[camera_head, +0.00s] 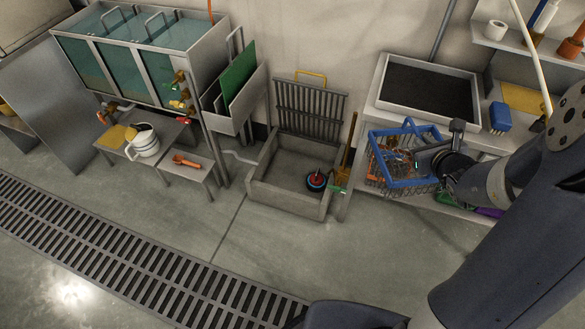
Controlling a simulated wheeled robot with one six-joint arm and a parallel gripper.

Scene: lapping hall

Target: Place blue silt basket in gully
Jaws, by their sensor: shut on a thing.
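The blue silt basket (391,181) has a blue rim and handle and mesh sides, with brownish and orange bits visible inside or through it. My gripper (420,161) comes in from the right and is shut on the basket at its right side. The basket is at the bench on the right; whether it touches anything beneath is unclear. The gully (272,196) appears to be the square grey concrete basin left of the basket. Its barred grate (310,108) with a yellow handle stands upright behind it. A round red and blue-black object (317,181) sits inside the basin at the right.
A wooden-handled tool (347,150) leans at the basin's right edge. A dark-filled tray (427,91) and blue brush (500,117) are on the right bench. A water tank (140,45) and low tables with a jug (146,140) stand left. Floor before the basin is clear up to a drain grating (130,262).

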